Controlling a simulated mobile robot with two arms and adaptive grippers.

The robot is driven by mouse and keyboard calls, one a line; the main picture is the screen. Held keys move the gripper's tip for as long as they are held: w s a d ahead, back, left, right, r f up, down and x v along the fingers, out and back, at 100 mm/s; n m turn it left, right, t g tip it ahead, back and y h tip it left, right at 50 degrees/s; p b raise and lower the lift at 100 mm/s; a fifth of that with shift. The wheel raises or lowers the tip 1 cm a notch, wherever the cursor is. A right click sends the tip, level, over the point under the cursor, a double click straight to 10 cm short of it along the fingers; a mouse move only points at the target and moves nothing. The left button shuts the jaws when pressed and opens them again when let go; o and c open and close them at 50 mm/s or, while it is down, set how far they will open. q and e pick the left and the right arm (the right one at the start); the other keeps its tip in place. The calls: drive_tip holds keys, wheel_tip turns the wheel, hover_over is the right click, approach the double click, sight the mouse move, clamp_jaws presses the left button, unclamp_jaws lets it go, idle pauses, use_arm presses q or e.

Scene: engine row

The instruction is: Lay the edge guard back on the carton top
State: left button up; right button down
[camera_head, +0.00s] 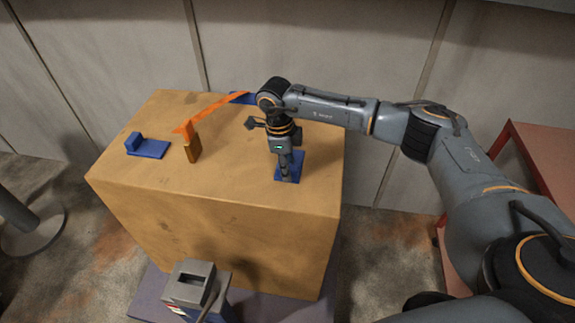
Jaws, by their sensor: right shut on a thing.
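The carton (230,235) is a large tan box whose flat top fills the middle of the view. My right gripper (287,174) points down at the right part of the carton top, shut on a blue edge guard (298,161). The gripper partly covers this guard, and I cannot tell whether it touches the top. A second blue L-shaped guard (148,148) lies on the left part of the top. Another blue piece (241,97) shows at the back edge, partly behind my right arm. My left gripper is not in view.
A grey and blue device (190,285) stands before the carton. A red table (550,165) is at right. The front of the top is clear.

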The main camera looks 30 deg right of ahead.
drive_tip(key=shift+f, duration=0.1)
drive_tip(key=c, duration=1.1)
unclamp_jaws()
drive_tip(key=shift+o, duration=0.2)
drive_tip(key=shift+r, duration=0.35)
wheel_tip(320, 180, up, 11)
drive_tip(key=a+b, duration=0.1)
drive_tip(key=b, duration=0.2)
drive_tip(key=shift+w+r, duration=0.2)
drive_tip(key=shift+w, duration=0.2)
